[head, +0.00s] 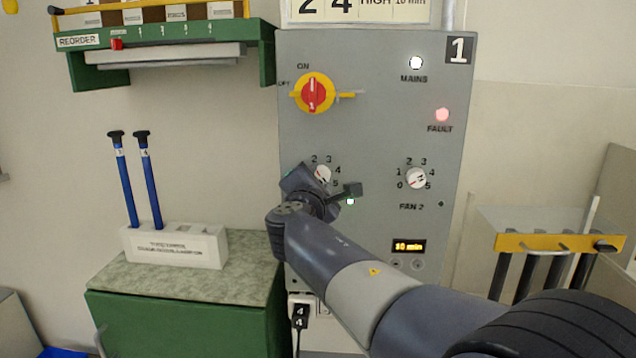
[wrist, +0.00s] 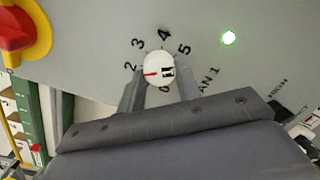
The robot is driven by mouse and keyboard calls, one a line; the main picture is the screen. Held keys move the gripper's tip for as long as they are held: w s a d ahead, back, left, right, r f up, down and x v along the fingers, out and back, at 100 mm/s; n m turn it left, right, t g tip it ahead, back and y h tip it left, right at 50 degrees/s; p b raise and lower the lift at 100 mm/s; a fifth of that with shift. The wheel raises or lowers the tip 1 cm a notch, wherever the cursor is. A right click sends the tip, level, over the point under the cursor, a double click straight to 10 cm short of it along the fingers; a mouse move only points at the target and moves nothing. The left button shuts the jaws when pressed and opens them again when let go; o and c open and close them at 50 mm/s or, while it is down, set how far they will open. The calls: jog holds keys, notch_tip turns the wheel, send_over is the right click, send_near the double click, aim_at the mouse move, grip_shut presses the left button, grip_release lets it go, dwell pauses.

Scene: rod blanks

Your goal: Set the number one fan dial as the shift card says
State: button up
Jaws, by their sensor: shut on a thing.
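The number one fan dial (wrist: 158,66) is a white knob with a red pointer on the grey panel. In the wrist view its pointer aims left, close to the 2 and perhaps slightly below it. My gripper (wrist: 159,86) has one finger on each side of the knob and is shut on it. In the head view the dial (head: 323,174) shows partly past my gripper (head: 312,182), which hides the low end of its scale. A white card (head: 360,10) above the panel reads "2", "4", "HIGH" and "10 min"; its top is cut off.
The panel (head: 380,130) also carries a red-and-yellow switch (head: 313,93), a white lit mains lamp (head: 416,63), a red lit fault lamp (head: 442,115), a fan 2 dial (head: 416,178) and a lit display (head: 408,246). A green cabinet (head: 190,325) stands left, a yellow-barred rack (head: 550,242) right.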

jog(key=shift+m+b, duration=0.35)
jog(key=shift+m, duration=0.15)
jog(key=o, duration=1)
jog(key=shift+c, duration=0.2)
jog(key=s+a+b, duration=0.1)
jog(key=s, duration=0.9)
jog(key=shift+s+a+b, duration=0.15)
jog(key=shift+s+b, duration=0.2)
jog(key=shift+s, duration=0.05)
jog(key=shift+r, duration=0.1)
